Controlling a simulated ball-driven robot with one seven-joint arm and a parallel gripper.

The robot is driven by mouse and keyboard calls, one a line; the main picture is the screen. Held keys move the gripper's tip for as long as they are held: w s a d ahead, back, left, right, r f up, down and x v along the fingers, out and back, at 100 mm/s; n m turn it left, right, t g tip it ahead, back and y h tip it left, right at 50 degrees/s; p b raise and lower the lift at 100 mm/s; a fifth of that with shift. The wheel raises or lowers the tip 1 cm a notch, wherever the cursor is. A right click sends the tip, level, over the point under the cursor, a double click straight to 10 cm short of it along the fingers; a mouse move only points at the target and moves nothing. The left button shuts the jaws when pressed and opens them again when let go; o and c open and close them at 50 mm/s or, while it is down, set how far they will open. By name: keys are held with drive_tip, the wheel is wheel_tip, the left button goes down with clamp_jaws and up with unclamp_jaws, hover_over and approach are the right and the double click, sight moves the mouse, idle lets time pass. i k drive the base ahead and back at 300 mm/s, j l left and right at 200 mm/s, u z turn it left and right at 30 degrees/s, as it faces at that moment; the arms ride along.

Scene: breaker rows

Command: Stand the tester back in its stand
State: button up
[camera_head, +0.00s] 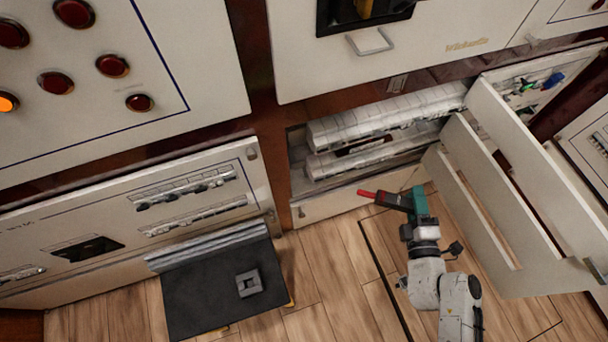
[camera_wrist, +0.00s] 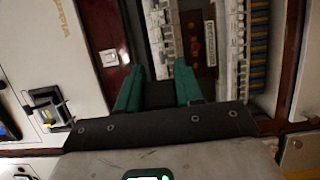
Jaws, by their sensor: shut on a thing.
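The tester (camera_head: 391,200), a dark body with a red tip pointing left, is held sideways in front of the open breaker cabinet. My gripper (camera_head: 416,205) has green fingers and is shut on the tester's right end. In the wrist view the two green fingers of my gripper (camera_wrist: 158,84) close on the tester's dark body (camera_wrist: 158,96). The stand looks to be the grey square block (camera_head: 240,286) with a dark opening, on the black shelf at lower left. It is well apart from my gripper and the tester.
The black shelf (camera_head: 200,305) juts out from the lower left panel. Open cabinet doors (camera_head: 520,170) stand close at the right of my arm. Breaker rows (camera_head: 385,118) lie in the open cabinet behind the tester. Wood floor (camera_head: 315,270) is clear between shelf and arm.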

sight(252, 284)
drive_tip(key=k+j, duration=0.1)
drive_tip(key=j, duration=0.4)
drive_tip(key=k+j, duration=0.1)
drive_tip(key=j, duration=0.35)
drive_tip(key=k+j, duration=0.1)
drive_tip(key=j, duration=0.4)
drive_tip(key=k+j, duration=0.1)
drive_tip(key=j, duration=0.9)
drive_tip(key=k+j, duration=0.15)
drive_tip(key=j, duration=0.3)
drive_tip(key=k+j, duration=0.1)
drive_tip(key=j, duration=0.4)
drive_tip(key=l, duration=0.3)
drive_tip(key=i+l, duration=0.15)
drive_tip(key=l, duration=0.2)
